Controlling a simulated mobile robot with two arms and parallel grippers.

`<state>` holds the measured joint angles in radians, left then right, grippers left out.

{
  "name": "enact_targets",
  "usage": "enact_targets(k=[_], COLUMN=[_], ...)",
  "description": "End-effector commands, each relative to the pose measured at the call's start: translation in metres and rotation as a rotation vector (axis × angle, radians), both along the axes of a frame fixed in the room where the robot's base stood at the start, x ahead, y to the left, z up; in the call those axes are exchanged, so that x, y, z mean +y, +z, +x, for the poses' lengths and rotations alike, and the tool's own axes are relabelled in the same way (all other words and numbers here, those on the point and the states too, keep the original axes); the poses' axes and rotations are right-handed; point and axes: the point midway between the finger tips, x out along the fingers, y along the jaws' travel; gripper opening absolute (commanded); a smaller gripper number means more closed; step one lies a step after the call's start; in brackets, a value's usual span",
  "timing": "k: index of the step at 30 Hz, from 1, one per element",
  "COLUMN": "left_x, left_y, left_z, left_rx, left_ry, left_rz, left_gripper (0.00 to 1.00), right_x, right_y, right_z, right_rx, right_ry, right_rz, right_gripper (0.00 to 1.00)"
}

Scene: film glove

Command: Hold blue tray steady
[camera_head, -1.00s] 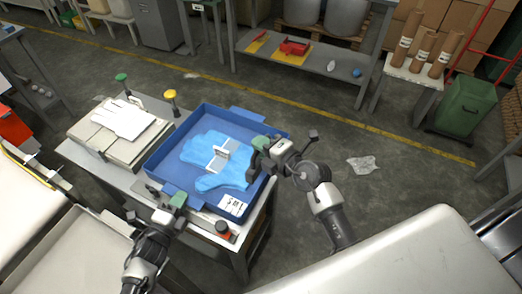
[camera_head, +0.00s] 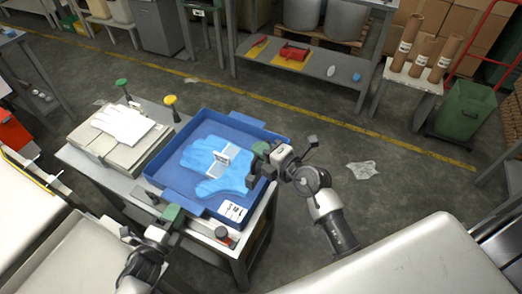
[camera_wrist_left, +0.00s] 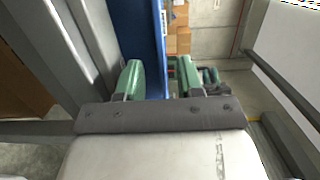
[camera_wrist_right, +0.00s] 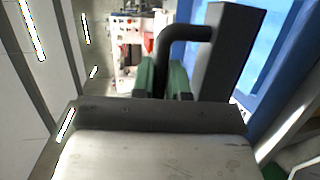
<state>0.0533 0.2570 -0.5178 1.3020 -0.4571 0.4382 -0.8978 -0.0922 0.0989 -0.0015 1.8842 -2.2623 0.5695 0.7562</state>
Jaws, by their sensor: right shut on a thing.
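The blue tray (camera_head: 165,178) lies flat on a small bench and holds a light-blue glove shape (camera_head: 230,178) with a small pale plate (camera_head: 218,157) on it. My left gripper (camera_head: 173,213) is open just off the tray's near-left side; in the left wrist view the tray's blue side (camera_wrist_left: 150,45) shows ahead, between its green fingers. I cannot tell whether they touch it. My right gripper (camera_head: 261,151) is at the tray's right wall, shut on a dark grey handled piece (camera_wrist_right: 185,32). The piece's lower part is beside the tray wall; its contact is unclear.
A white glove (camera_head: 122,124) lies on a grey block (camera_head: 98,152) left of the tray. Green (camera_head: 122,83) and yellow (camera_head: 170,101) knobs stand behind. A red-and-black button (camera_head: 222,234) is at the bench's near edge. The floor right of the bench is mostly clear.

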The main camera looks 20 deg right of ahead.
Motion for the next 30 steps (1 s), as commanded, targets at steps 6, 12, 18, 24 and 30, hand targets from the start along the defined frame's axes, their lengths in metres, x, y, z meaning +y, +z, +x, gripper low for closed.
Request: enact_targets(k=[6, 12, 18, 24, 30], left_x=[0.030, 0.049, 0.058, 0.059, 0.061], left_y=[-0.001, -0.001, -0.001, 0.000, 0.006], left_z=[-0.034, -0.056, -0.066, -0.067, -0.062], left_rx=[0.004, 0.003, 0.002, 0.004, 0.076], left_ry=[0.001, 0.001, 0.001, 0.004, 0.083], left_rz=[0.002, 0.001, 0.002, 0.000, -0.039], left_gripper=[0.37, 0.37, 0.37, 0.37, 0.37], right_x=[0.000, 0.000, 0.000, 0.000, 0.000], right_y=[0.003, 0.003, 0.003, 0.003, 0.003], right_z=[0.001, 0.001, 0.001, 0.001, 0.001], right_rx=[-0.007, -0.007, -0.007, -0.007, -0.007], right_ry=[-0.001, -0.001, -0.001, -0.001, -0.001], right_rz=[0.002, 0.002, 0.002, 0.002, 0.002], right_gripper=[0.00, 0.00, 0.00, 0.00, 0.00])
